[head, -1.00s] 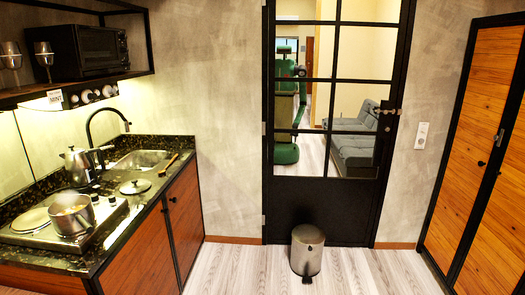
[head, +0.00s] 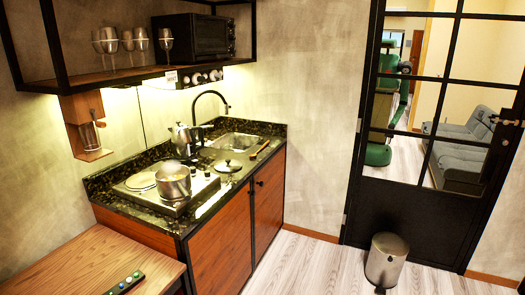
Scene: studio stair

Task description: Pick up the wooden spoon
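A wooden spoon (head: 260,149) lies on the dark stone counter (head: 222,182), to the right of the sink (head: 234,141) and close to the counter's right front edge. It looks small from here, and nothing covers it. Neither of my grippers is in the head view, so their state does not show.
A pot (head: 173,183) stands on the cooktop, with a kettle (head: 184,140) behind it. A lid (head: 228,166) lies near the spoon. A wooden table (head: 110,262) is at the lower left. A metal bin (head: 385,260) stands by the door; the floor between is clear.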

